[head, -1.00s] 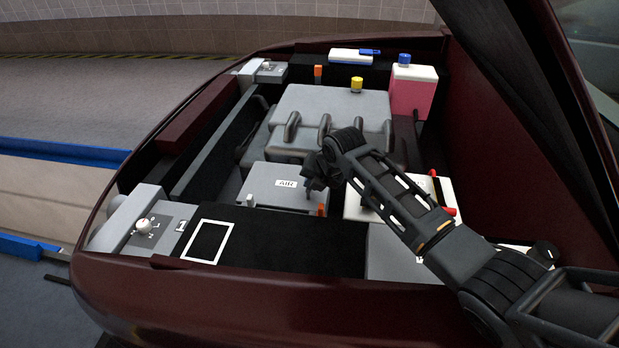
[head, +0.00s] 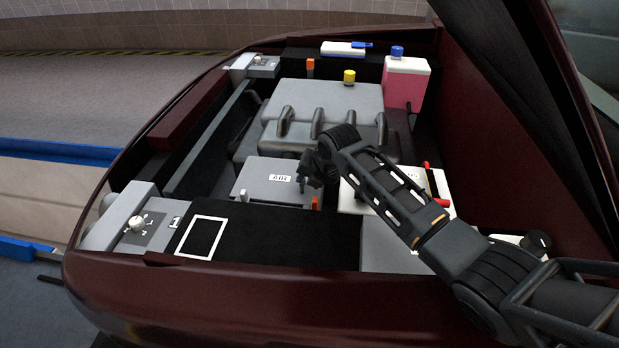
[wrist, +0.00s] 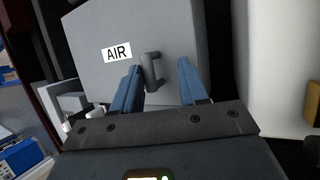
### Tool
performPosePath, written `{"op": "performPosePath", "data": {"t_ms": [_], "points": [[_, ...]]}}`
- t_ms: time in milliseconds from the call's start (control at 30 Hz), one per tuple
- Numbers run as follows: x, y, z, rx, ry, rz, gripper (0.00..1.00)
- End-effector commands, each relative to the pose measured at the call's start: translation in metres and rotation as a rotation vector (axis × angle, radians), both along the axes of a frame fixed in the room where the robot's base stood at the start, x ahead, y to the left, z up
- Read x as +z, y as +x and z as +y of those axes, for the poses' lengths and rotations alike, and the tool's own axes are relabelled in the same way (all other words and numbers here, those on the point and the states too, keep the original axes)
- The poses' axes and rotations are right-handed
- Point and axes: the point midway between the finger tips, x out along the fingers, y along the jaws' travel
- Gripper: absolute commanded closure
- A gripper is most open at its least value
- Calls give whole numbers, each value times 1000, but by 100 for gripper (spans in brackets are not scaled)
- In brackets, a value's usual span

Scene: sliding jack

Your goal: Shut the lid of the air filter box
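The air filter box (head: 262,197) is grey, in the middle front of the engine bay, with a lid (head: 255,175) bearing a white AIR label. The lid also shows in the wrist view (wrist: 100,28), with a dark handle (wrist: 151,72) on it. An orange clip and a pale clip stand at the box's front. My gripper (head: 314,171) is at the lid's right side. In the wrist view my gripper (wrist: 159,72) is open, its blue fingers apart on either side of the handle. I cannot tell whether they touch it, or how far the lid stands open.
A white box with a red part (head: 432,180) is right of my gripper. The grey engine cover (head: 335,98) lies behind. A pink reservoir (head: 405,85) stands at the back right. The raised hood (head: 500,70) rises on the right. A black panel with a white outline (head: 203,237) is at the front left.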

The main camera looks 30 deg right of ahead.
Motion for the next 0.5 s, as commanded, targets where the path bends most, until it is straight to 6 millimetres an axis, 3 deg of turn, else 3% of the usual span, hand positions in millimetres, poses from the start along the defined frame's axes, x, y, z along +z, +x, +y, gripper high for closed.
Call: {"op": "performPosePath", "data": {"t_ms": [500], "points": [[6, 0, 1, 3, 1, -5, 60]]}}
